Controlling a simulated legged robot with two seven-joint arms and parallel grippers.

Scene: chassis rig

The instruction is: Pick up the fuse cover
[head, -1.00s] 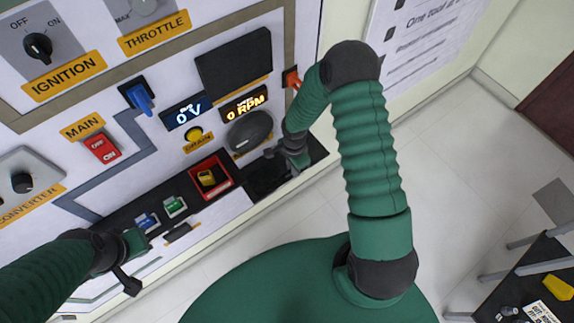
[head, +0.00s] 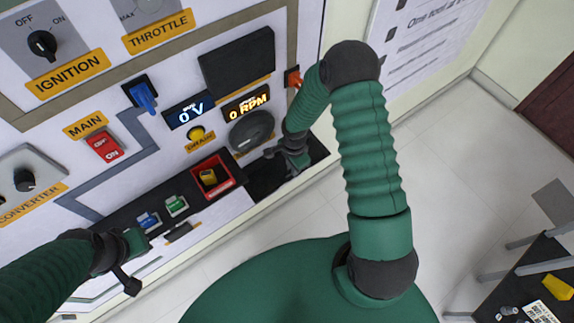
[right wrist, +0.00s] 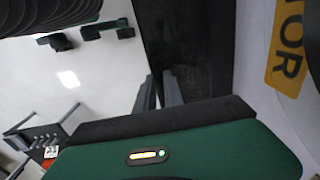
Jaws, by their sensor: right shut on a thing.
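My right gripper (head: 288,156) is at the right end of the black ledge, just below a round dark dial. In the right wrist view its fingers (right wrist: 160,92) are shut on a dark, flat piece (right wrist: 188,55), which I take for the fuse cover. Its outline blends with the black ledge, so I cannot tell whether it is clear of the surface. My left gripper (head: 128,262) is at the lower left, in front of the ledge; I cannot tell how wide its fingers stand.
The control panel carries a blue lever (head: 143,98), a red MAIN switch (head: 104,147) and the dark dial (head: 251,130). A red-framed box (head: 212,177), a green piece (head: 176,205) and a blue piece (head: 148,221) sit along the ledge (head: 110,228). Open floor lies to the right.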

